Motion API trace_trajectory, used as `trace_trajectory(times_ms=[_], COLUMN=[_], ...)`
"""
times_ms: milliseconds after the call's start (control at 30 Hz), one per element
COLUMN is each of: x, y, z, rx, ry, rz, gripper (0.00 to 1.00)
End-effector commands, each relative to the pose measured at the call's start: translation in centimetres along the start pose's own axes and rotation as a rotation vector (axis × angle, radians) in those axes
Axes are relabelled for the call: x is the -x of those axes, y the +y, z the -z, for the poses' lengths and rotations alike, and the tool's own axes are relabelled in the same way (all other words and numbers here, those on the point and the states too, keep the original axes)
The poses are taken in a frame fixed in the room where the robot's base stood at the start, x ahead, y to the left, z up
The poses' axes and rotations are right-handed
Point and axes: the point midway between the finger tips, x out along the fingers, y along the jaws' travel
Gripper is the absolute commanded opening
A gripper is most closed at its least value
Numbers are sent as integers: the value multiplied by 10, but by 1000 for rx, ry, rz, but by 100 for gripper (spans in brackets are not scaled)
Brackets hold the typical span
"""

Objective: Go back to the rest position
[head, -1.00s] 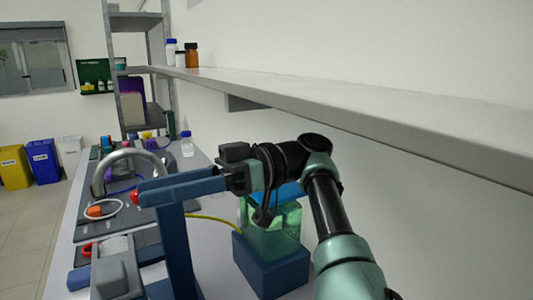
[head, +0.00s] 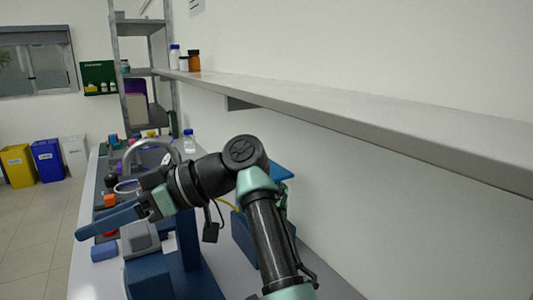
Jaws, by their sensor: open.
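My gripper (head: 108,221) is at the left of the head view, with its long blue fingers pointing left. It is open and I see nothing between the fingers. It is raised over the left part of the bench, in front of the rig's red, orange and grey parts. My arm bends at the middle of the view and hides part of the bench behind it. A dark blue upright stand (head: 187,240) rises from the bench below and right of the gripper.
A blue block base (head: 245,238) sits behind my arm, partly hidden. A long grey shelf (head: 350,112) runs along the wall at right, with bottles at its far end. A clear blue-capped bottle (head: 189,143) stands on the far bench. Floor at left is open before yellow and blue bins (head: 47,160).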

Motion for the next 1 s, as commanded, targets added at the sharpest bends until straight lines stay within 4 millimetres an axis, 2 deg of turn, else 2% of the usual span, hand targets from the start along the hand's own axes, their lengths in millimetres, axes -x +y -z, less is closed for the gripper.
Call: trace_trajectory(times_ms=[100,233,367,467,567,600,733,800,900,1000], x=[-8,6,45,90,144,167,233,259,284,297], y=[14,28,29,16,-13,-30,-94,-128,-168,-193], z=[20,50,86,114,139,148,166,170,172,172], rx=[28,65,114,162,222,250,355,411,479,523], ry=[12,86,223,360,518,584,788,874,962,1013], rz=[-208,-467,-737,-943,-1144,-1223,-1443,-1530,-1618,-1669], gripper=[51,51,51,51,51,51,51,51,51,51])
